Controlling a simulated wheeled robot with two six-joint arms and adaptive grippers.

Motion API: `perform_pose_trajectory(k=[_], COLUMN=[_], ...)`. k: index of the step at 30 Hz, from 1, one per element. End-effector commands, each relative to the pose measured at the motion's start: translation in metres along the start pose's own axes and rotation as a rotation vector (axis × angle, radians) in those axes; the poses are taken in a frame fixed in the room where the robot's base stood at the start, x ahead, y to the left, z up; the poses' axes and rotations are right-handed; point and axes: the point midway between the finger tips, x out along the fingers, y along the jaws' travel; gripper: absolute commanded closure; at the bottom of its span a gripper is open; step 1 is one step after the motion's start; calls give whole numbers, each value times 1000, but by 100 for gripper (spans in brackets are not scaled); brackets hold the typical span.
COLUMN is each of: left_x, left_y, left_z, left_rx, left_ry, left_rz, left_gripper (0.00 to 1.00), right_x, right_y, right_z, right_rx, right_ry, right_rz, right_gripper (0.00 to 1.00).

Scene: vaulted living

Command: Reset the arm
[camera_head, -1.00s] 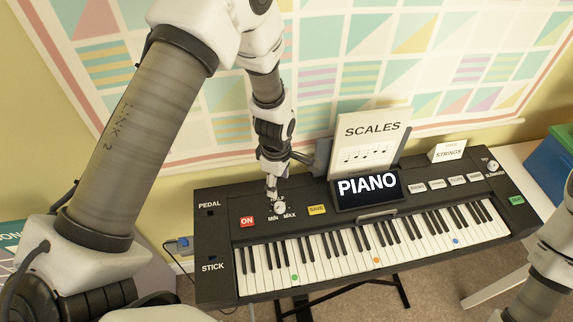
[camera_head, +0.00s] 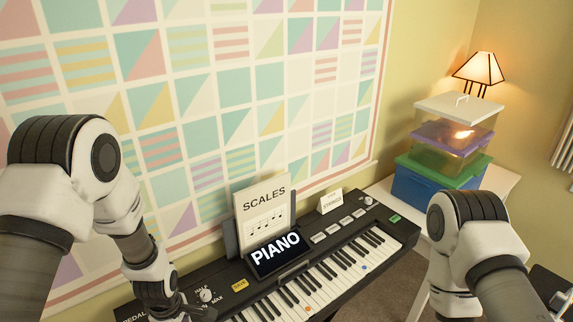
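My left arm comes in from the left and reaches down to the left part of the black keyboard (camera_head: 398,232). My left gripper (camera_head: 190,313) is at the bottom edge, dark and partly cut off, below and left of the white volume knob (camera_head: 205,295). I cannot see its fingertips well enough to tell whether it is open or shut, or whether it touches the keyboard. My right arm stands at the lower right, and its gripper is out of view.
A screen reading PIANO (camera_head: 278,254) and a SCALES sheet (camera_head: 264,215) stand on the keyboard. A STRINGS card (camera_head: 331,201) stands farther right. Stacked boxes (camera_head: 437,182) and a lit lamp (camera_head: 480,70) are at the right. A patterned hanging (camera_head: 240,80) covers the wall behind.

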Motion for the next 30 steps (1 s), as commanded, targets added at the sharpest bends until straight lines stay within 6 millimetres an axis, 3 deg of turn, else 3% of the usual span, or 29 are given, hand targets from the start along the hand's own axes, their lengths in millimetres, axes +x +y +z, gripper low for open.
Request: perform_pose_trajectory(k=[8, 12, 22, 24, 30], left_x=[45, 64, 83, 118, 153], left_y=[-62, -102, -212, -211, -210], left_z=[6, 10, 24, 24, 24], left_rx=[395, 652, 1360, 1392, 1389], left_ry=[-5, -9, -27, -18, -18], left_rz=[-11, -14, -13, -5, -5], left_gripper=[40, 40, 40, 40, 40], right_x=[0, 0, 0, 34, 71], right_y=[0, 0, 0, 0, 0], right_z=[0, 0, 0, -1, 0], right_rx=[0, 0, 0, 0, 0], right_ry=[1, 0, 0, 3, -1], right_rz=[0, 0, 0, 0, 0], right_gripper=[60, 60, 60, 60, 60])
